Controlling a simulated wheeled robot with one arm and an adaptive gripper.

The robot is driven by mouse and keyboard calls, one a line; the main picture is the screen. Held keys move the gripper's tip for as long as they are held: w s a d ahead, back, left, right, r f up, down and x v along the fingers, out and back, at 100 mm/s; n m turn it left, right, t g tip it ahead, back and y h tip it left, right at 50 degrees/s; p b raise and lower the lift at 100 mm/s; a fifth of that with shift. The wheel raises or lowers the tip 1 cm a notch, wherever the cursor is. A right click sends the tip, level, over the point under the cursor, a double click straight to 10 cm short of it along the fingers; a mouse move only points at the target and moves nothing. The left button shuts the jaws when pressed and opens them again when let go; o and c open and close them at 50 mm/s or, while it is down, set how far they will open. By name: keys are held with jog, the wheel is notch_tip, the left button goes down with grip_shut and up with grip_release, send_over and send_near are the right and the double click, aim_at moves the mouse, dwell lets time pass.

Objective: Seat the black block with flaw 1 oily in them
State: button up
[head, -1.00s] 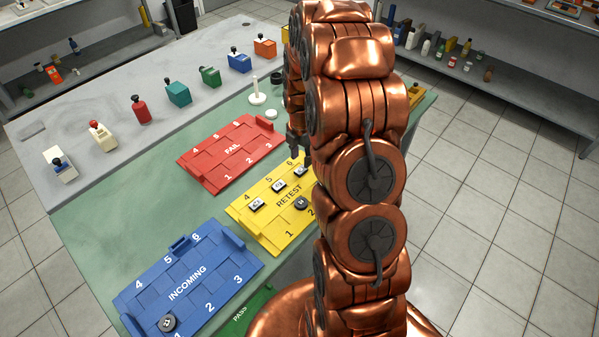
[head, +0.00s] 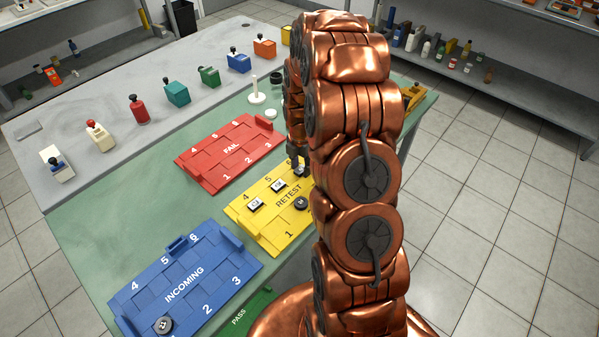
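The yellow RETEST board (head: 262,232) carries light blocks with dark markings in slots 4 (head: 256,205) and 5 (head: 278,185), and another at slot 6 (head: 301,172). A dark round piece (head: 301,203) sits near slot 2. Another dark piece (head: 165,325) sits at slot 1 of the blue INCOMING board (head: 215,262). Any flaw marks are too small to read. My gripper (head: 300,168) points down at the slot 6 block, with its fingertips close about it. Whether it grips the block is unclear. My arm hides the board's right end.
The red FAIL board (head: 210,165) lies behind RETEST, and part of a green PASS board (head: 245,318) shows in front. Several coloured containers with dark knobs, including a red one (head: 139,110), line the grey bench. A white post (head: 256,92) stands behind FAIL.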

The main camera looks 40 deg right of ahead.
grip_shut()
jog(key=shift+r, duration=0.15)
jog(key=shift+r, duration=2.35)
jog(key=shift+w, duration=0.1)
